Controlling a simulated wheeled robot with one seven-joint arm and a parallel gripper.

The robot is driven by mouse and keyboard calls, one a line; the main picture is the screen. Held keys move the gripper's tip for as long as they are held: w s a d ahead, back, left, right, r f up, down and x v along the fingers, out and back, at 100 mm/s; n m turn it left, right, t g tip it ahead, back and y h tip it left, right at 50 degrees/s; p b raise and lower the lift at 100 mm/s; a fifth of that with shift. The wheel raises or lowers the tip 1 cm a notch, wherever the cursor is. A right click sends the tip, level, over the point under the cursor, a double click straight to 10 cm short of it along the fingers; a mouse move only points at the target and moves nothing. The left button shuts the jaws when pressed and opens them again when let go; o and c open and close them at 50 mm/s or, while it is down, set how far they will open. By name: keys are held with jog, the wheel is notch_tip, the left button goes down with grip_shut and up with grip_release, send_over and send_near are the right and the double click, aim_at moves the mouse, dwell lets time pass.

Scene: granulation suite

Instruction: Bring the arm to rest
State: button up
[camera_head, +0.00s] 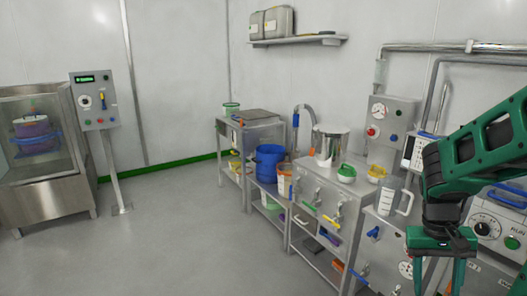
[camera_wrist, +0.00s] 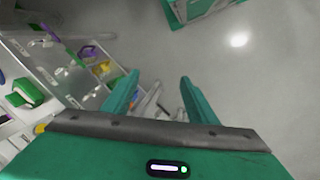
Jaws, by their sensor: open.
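My gripper (camera_head: 437,272) hangs at the right of the head view, pointing down at the end of my green and black arm, in front of the steel bench with valves. In the wrist view my gripper (camera_wrist: 158,92) shows two green fingers spread apart with nothing between them. Below the fingers the grey floor and the front of the bench show. The fingertips are partly cut off at the bottom right of the head view.
A control post (camera_head: 95,100) and a glass-fronted cabinet (camera_head: 40,196) stand at the left. The floor (camera_head: 185,235) between is clear.

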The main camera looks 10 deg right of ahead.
jog(key=s+a+r+t+y, duration=0.1)
jog(key=s+a+r+y, duration=0.1)
jog(key=s+a+r, duration=0.3)
jog(key=shift+s+a+r+t, duration=0.4)
jog(key=shift+s+a, duration=0.35)
jog(key=shift+s, duration=0.25)
